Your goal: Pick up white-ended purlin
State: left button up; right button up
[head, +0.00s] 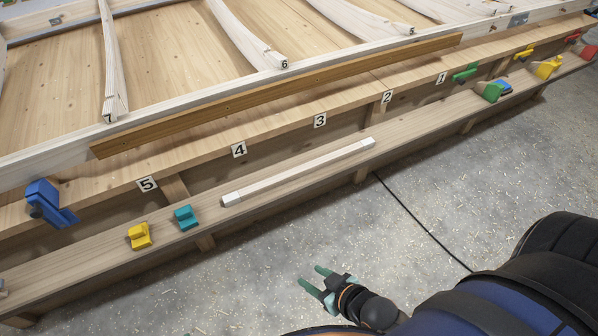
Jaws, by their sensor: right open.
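The white-ended purlin (300,172) is a pale, slim wooden bar with white ends. It lies lengthwise on the narrow lower shelf (100,249) along the front of the workbench, slanting up to the right. My right gripper (311,279) is open and empty. It is over the concrete floor, in front of the shelf and below the purlin in the picture, apart from it. My left gripper is not in view.
A long brown board (280,92) lies along the bench edge above number tags. A yellow block (139,236) and a teal block (186,217) sit left of the purlin. A blue clamp (50,203) is further left. A black cable (420,222) crosses the floor.

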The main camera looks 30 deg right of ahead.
aim_at(232, 199)
jog(key=i+l+z, duration=0.25)
jog(key=i+l, duration=0.4)
jog(key=l, duration=0.2)
jog(key=i+l+z, duration=0.3)
jog(key=i+l, duration=0.4)
